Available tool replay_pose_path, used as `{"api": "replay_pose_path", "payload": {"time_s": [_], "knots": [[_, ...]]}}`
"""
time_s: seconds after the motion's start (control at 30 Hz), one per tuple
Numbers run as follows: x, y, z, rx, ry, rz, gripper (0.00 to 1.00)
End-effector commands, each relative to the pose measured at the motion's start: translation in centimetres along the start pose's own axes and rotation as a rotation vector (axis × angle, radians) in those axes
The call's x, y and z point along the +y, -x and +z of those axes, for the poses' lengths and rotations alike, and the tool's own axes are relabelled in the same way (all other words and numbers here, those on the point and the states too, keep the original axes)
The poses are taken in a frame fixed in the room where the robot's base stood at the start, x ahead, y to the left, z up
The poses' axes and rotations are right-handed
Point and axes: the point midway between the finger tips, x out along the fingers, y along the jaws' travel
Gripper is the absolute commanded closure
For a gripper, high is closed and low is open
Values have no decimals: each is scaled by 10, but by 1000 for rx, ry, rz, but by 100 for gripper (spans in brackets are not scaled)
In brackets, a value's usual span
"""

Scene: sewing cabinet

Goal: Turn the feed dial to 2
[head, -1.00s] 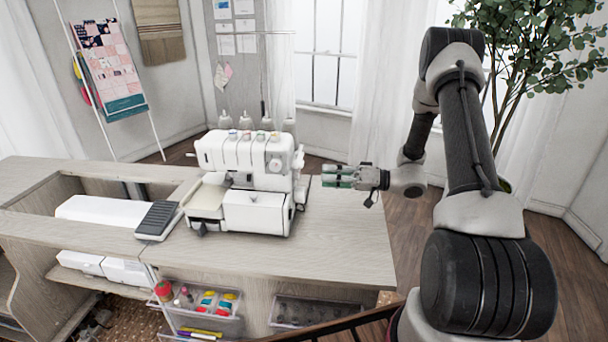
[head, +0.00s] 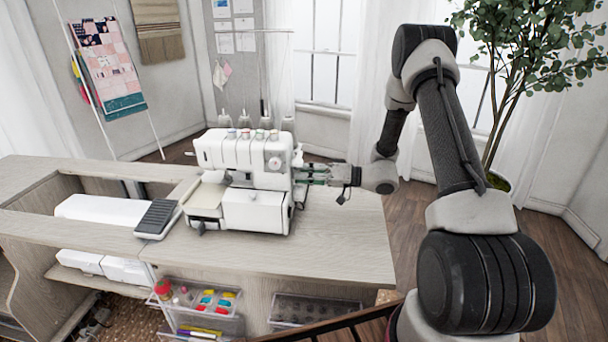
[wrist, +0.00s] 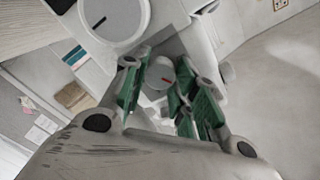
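The white overlocker (head: 236,152) stands on the cabinet top. My gripper (head: 306,174) is at its right side, pointing left, fingertips close to the machine. In the wrist view my gripper (wrist: 160,85) is open, with its green-padded fingers apart. A larger white dial with a black line (wrist: 112,18) sits above and to the left. No numbers are readable, and I cannot tell which dial is the feed dial. The small dial is hidden in the head view.
A black foot pedal (head: 157,218) lies left of the machine. The wooden cabinet top (head: 335,240) is clear in front and to the right. Clear bins with sewing supplies (head: 205,304) hang below. A leafy plant (head: 535,50) stands behind my arm at the right.

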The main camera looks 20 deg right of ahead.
Motion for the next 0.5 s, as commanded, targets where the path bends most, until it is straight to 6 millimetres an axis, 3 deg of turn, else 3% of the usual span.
{"api": "replay_pose_path", "payload": {"time_s": [0.07, 0.5], "knots": [[0, 0, 0, 0, 0, 1, 95], [0, 0, 0, 1, -77, 1, 96]]}}
